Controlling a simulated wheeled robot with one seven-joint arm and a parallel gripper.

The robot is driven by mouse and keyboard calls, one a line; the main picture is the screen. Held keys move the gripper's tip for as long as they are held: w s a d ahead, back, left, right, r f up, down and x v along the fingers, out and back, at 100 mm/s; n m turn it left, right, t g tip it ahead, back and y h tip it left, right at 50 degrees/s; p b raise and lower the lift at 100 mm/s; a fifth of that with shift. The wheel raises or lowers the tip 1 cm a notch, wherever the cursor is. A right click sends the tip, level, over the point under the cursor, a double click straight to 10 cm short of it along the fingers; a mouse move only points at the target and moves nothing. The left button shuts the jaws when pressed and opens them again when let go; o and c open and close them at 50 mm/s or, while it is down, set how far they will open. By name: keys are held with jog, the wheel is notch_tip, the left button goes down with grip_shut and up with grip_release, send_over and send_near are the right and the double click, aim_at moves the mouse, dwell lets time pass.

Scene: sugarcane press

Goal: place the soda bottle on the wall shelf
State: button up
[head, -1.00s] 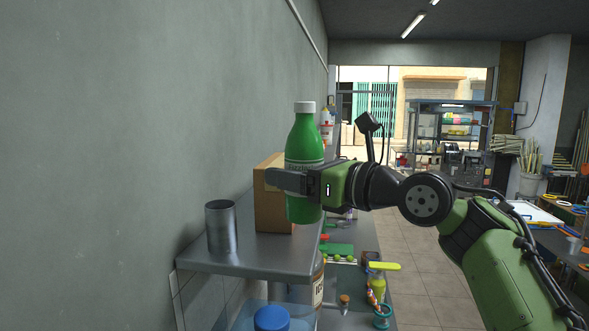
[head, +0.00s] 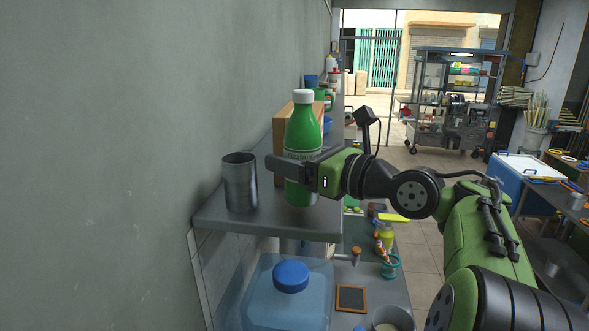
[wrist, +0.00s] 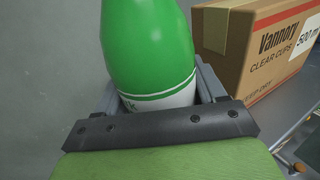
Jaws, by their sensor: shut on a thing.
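The soda bottle (head: 303,135) is green with a white cap and a pale label. It is upright in my gripper (head: 292,168), whose fingers are shut around its lower part. In the wrist view the bottle (wrist: 148,45) stands between the fingers, its cap out of frame. The wall shelf (head: 268,222) is a grey metal board along the left wall. The bottle is over the shelf's near part; its base is close to the surface, but I cannot tell if it touches.
A metal cup (head: 240,183) stands on the shelf left of the bottle. A cardboard box (wrist: 262,50) of clear cups stands just behind the bottle. Below the shelf is a large blue-capped water jug (head: 289,292). Bare shelf shows between cup and bottle.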

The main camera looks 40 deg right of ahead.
jog(key=shift+s+d+f, duration=0.1)
jog(key=shift+s+f, duration=0.1)
jog(key=shift+f, duration=0.35)
jog(key=shift+s+f, duration=0.15)
jog(key=shift+f, duration=0.4)
jog(key=shift+w, duration=0.1)
jog(key=shift+w, duration=0.1)
jog(key=o, duration=0.9)
jog(key=shift+f, duration=0.2)
jog(key=o, duration=0.5)
jog(key=shift+s+r, duration=0.2)
jog(key=s, duration=0.4)
jog(key=s+d, duration=0.1)
jog(key=s, duration=0.2)
jog(key=s+d, duration=0.1)
jog(key=s, duration=0.3)
jog(key=shift+s, duration=0.3)
